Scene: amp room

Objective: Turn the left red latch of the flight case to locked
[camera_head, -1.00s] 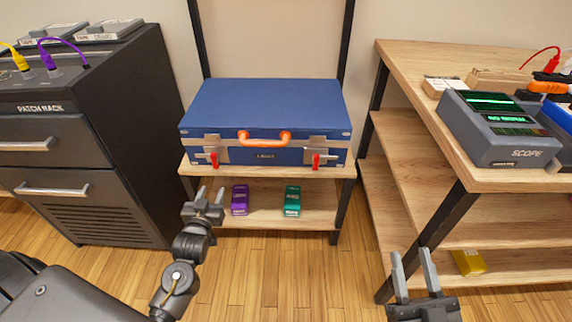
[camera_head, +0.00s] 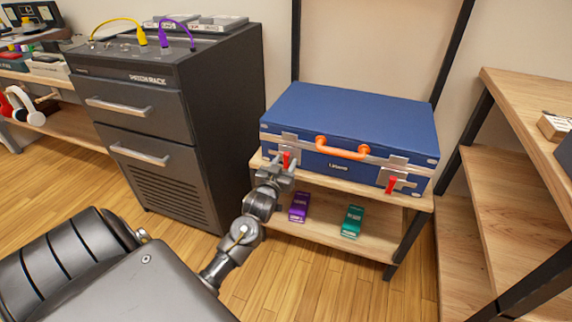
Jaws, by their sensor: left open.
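The blue flight case (camera_head: 350,115) sits closed on the upper shelf of a small wooden rack, with an orange handle (camera_head: 342,148) on its front. Its left red latch (camera_head: 286,159) shows just above my left gripper, partly hidden by it. Its right red latch (camera_head: 391,184) is in clear view on the front. My left gripper (camera_head: 278,164) is open and empty in front of the case's left front corner, close to the left latch. I cannot tell whether it touches the latch. My right gripper is out of view.
The dark patch rack cabinet (camera_head: 175,120) stands close on the left. A purple box (camera_head: 299,207) and a green box (camera_head: 352,221) lie on the shelf below the case. Another wooden shelf unit (camera_head: 505,205) stands on the right. The floor in front is clear.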

